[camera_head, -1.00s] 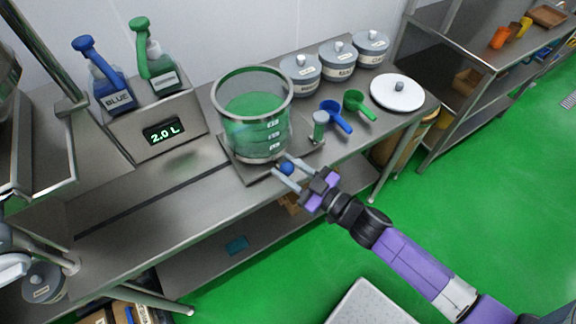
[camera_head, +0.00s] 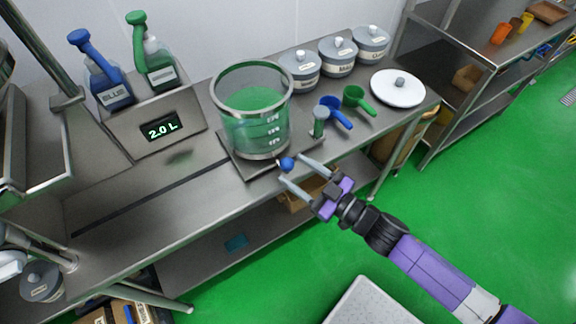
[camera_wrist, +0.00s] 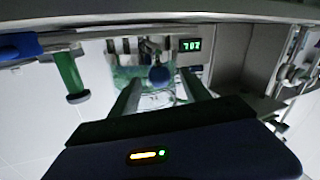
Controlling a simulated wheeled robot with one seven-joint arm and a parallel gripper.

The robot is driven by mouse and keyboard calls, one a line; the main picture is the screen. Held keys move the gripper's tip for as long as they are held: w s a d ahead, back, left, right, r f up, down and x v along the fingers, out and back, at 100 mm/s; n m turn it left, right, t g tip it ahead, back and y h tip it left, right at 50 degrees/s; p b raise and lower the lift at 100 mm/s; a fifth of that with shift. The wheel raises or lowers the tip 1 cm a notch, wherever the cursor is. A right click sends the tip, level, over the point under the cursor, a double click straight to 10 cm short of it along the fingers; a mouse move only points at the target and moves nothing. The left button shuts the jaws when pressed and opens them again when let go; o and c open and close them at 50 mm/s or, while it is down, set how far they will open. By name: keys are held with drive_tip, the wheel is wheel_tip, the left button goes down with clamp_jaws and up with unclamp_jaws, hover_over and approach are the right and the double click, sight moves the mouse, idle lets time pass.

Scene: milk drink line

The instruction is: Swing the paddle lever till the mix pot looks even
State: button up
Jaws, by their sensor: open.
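The mix pot (camera_head: 262,128) is a clear beaker with green liquid, standing on a grey base plate at the front of the steel bench. The liquid in it looks green throughout at this size. The paddle lever shows as a blue ball knob (camera_head: 287,164) at the base's front edge; it also shows in the wrist view (camera_wrist: 159,74). My gripper (camera_head: 294,169) is open, its two pale fingers on either side of the blue knob. In the wrist view the knob sits between the fingers, and I cannot tell whether they touch it.
Blue (camera_head: 336,114) and green (camera_head: 357,102) scoops, several lidded jars (camera_head: 338,58) and a white lid (camera_head: 398,88) lie behind. Blue and green dispenser bottles stand at left by a 2.0 L display (camera_head: 161,131). Bench left of the pot is clear.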

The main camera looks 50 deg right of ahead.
sight(292, 169)
drive_tip(key=shift+s+b, duration=0.35)
drive_tip(key=shift+s, duration=1.6)
drive_tip(key=shift+d, duration=0.1)
drive_tip(key=s+a+r+m+g, duration=0.1)
drive_tip(key=s+a+r, duration=0.3)
drive_tip(key=s+a, duration=0.2)
drive_tip(key=s+a+r+m+g, duration=0.1)
drive_tip(key=s+a+r, duration=0.4)
drive_tip(key=s, duration=0.6)
drive_tip(key=shift+a+m+g+h, duration=0.3)
drive_tip(key=shift+a+g, duration=0.05)
drive_tip(key=shift+g, duration=0.25)
drive_tip(key=shift+f, duration=0.1)
